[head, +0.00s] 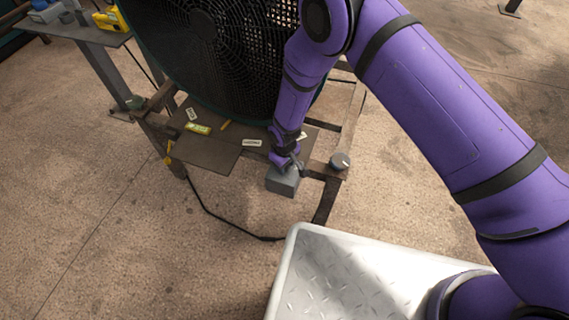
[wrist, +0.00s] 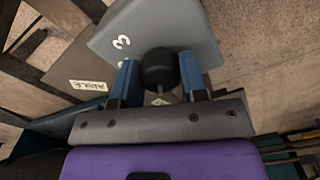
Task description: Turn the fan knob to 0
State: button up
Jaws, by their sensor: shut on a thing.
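The black fan knob (wrist: 158,68) sits on the face of a grey control box (wrist: 205,32) in the wrist view. My gripper (wrist: 159,62) has its two blue fingers on either side of the knob and is shut on it. White digits, one looking like a 3, are printed left of the knob; others are hidden, and I cannot read where the knob points. In the head view the grey box (head: 281,182) is at the front edge of the fan's stand, and my gripper (head: 287,163) reaches down to it. The big dark fan (head: 220,55) stands behind.
A round grey, dark-rimmed piece (head: 340,161) is at the stand's right corner. White labels and a yellow-green tag (head: 198,128) lie on the stand's plate (head: 215,155). A cable (head: 225,227) loops on the floor. A side table (head: 90,32) holds tools at upper left.

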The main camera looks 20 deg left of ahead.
jog(key=shift+n, duration=0.3)
jog(key=o, duration=0.9)
notch_tip(320, 180, up, 11)
jog(key=shift+f, duration=0.1)
dwell(0.7)
